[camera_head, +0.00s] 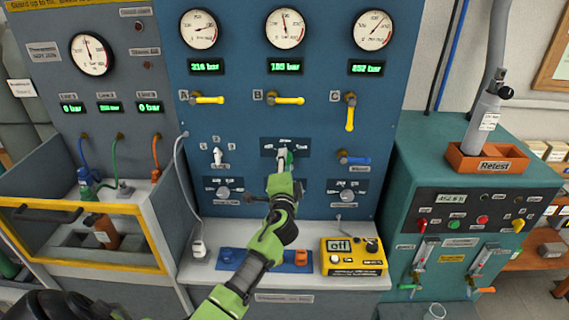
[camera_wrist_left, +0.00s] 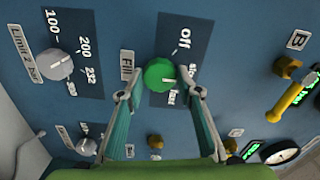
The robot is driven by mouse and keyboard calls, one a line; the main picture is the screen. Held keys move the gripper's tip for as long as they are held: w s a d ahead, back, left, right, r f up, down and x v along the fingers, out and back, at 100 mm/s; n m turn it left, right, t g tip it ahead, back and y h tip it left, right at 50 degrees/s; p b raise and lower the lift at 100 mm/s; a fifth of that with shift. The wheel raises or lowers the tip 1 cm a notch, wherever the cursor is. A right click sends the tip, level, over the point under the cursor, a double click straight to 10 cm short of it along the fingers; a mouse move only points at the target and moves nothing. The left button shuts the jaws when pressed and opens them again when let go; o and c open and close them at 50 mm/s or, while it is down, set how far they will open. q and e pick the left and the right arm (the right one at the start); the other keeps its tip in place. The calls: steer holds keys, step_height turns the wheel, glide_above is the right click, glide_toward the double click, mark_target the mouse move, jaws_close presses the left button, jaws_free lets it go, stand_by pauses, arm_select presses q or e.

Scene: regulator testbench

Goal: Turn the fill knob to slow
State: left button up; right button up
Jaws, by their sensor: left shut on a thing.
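The fill knob is round and green on a dark label plate of the blue panel. It shows in the left wrist view (camera_wrist_left: 160,74) and partly in the head view (camera_head: 284,156), below the middle gauge. The plate reads "off", with two more position labels near the right finger, partly covered. The knob's white mark lies on the side of those two labels, away from "off"; which one it meets is unclear. My left gripper (camera_head: 285,167) is shut on the fill knob, one finger on each side, as the left wrist view (camera_wrist_left: 164,84) shows. My right gripper is out of view.
Yellow valve handles A (camera_head: 208,100), B (camera_head: 288,100) and C (camera_head: 350,112) sit above the knob. A blue handle (camera_head: 354,160) is right of it, a white knob (camera_head: 217,156) left. A yellow box (camera_head: 352,262) reading "off" stands on the ledge below.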

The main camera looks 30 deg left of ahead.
arm_select(q)
steer(key=o, duration=1.1)
steer(key=shift+d, duration=0.1)
steer(key=v, duration=1.2)
steer(key=shift+f, duration=0.1)
